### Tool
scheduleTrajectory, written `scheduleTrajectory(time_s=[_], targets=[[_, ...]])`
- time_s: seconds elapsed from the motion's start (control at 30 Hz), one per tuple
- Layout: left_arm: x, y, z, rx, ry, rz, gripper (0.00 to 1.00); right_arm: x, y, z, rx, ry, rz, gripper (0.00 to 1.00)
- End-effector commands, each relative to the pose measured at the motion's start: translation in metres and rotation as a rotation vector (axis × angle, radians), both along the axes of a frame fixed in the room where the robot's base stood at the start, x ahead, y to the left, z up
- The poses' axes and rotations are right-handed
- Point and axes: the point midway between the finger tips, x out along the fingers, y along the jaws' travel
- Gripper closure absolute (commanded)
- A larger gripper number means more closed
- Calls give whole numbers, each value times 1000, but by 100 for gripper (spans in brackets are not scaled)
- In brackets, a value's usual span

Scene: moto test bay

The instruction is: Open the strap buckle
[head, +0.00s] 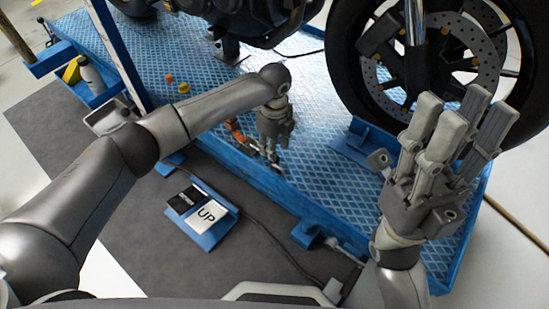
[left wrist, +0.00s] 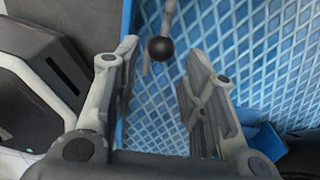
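An orange strap (head: 235,130) lies on the blue platform, left of my left gripper in the head view. A small grey and dark metal part (head: 252,145), likely the buckle, lies at its lower end, partly hidden by my left gripper. My left gripper (head: 273,146) points down close beside it. In the left wrist view my left gripper (left wrist: 155,95) is open and empty. A thin grey rod with a black ball (left wrist: 160,48) shows between and beyond its fingers, apart from them. My right gripper (head: 440,125) is raised before the wheel with fingers spread and empty.
The blue ribbed platform (head: 315,165) carries a motorcycle with a large front wheel (head: 345,45). Blue control boxes, one with a white "UP" pad (head: 207,212), stand on the dark floor mat. A blue post (head: 115,45) rises at left. A cable (head: 280,245) crosses the mat.

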Motion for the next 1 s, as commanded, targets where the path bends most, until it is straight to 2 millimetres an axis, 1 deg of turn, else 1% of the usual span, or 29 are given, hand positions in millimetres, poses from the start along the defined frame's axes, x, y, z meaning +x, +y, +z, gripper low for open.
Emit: scheduleTrajectory(time_s=[0.03, 0.1, 0.2, 0.3, 0.43, 0.7, 1.0], targets=[[0, 0, -17, 1, 1, 0, 61, -1, 0, -10, 2, -7, 1, 60], [0, 0, -28, 0, 0, 1, 61, 0, 0, -15, 1, -3, 0, 60], [0, 0, -42, 0, 0, 0, 61, 0, 0, -20, 1, -5, 0, 60], [1, 0, -50, -1, -2, 0, 61, 0, 0, -22, 0, -7, -1, 60], [1, 0, -54, -2, -2, 0, 61, 1, 0, -23, -1, -9, 0, 60], [1, 0, -55, -1, -2, 0, 61, 1, 0, -22, -1, -9, 0, 60], [0, 0, -55, -1, -2, 1, 100, 1, 0, -22, -1, -8, 1, 60]])
